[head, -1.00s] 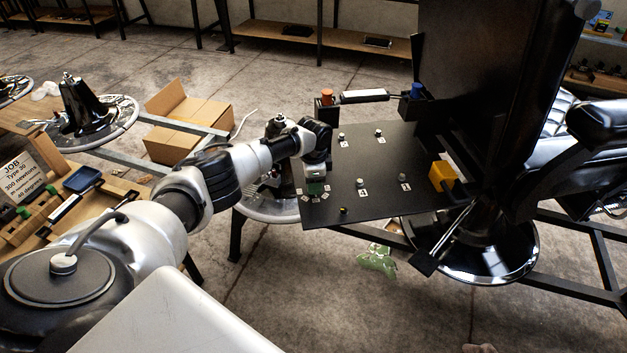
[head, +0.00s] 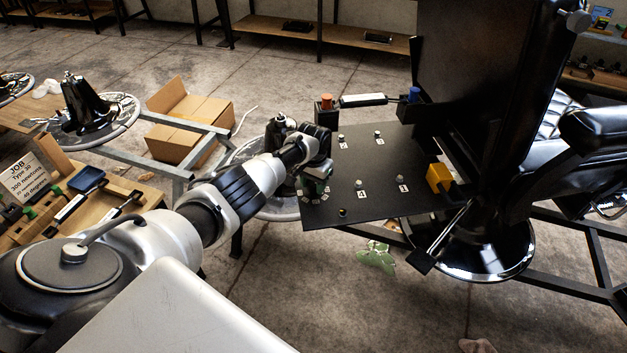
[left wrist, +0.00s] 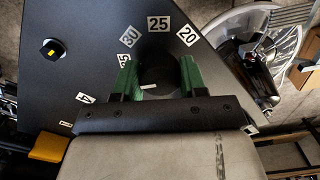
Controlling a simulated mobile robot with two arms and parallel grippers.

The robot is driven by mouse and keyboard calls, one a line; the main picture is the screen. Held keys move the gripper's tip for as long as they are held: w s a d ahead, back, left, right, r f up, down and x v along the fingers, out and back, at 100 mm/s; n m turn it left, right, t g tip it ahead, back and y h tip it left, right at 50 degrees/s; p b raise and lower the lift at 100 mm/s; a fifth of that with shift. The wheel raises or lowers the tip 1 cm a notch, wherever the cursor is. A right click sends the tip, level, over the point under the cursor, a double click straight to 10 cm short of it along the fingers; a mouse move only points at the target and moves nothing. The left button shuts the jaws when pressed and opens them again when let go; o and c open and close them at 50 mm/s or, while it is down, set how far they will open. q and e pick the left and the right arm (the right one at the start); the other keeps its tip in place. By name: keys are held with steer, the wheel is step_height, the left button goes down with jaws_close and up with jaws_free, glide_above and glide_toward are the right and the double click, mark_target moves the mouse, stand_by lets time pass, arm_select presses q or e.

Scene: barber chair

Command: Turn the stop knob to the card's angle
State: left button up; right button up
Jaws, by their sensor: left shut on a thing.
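The stop knob (left wrist: 158,68) is dark and round, with a short white line on it, in the left wrist view. Number labels 20, 25 (left wrist: 158,23), 30, 35 and a partly seen one starting with 4 (left wrist: 85,98) fan around it on the black plate (head: 385,205). My left gripper (left wrist: 155,78) is shut on the knob, its green fingers on either side. In the head view the gripper (head: 315,187) hides the knob at the plate's left edge. The job card (head: 30,178) at the left reads 40 degrees. My right gripper is not in view.
Several numbered studs (head: 361,185) stand on the plate. A yellow block (head: 438,177) sits at its right, by the black chair (head: 480,90). A cardboard box (head: 190,120) is on the floor.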

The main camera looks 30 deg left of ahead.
arm_select(q)
steer(key=n+p, duration=0.1)
steer(key=n, duration=0.2)
steer(key=shift+w+r, duration=0.1)
steer(key=shift+r, duration=0.1)
steer(key=shift+n, duration=1.7)
steer(key=o, duration=0.8)
steer(key=shift+c, duration=0.2)
steer(key=shift+o, duration=0.8)
steer(key=shift+f, duration=0.1)
steer(key=shift+p, duration=0.3)
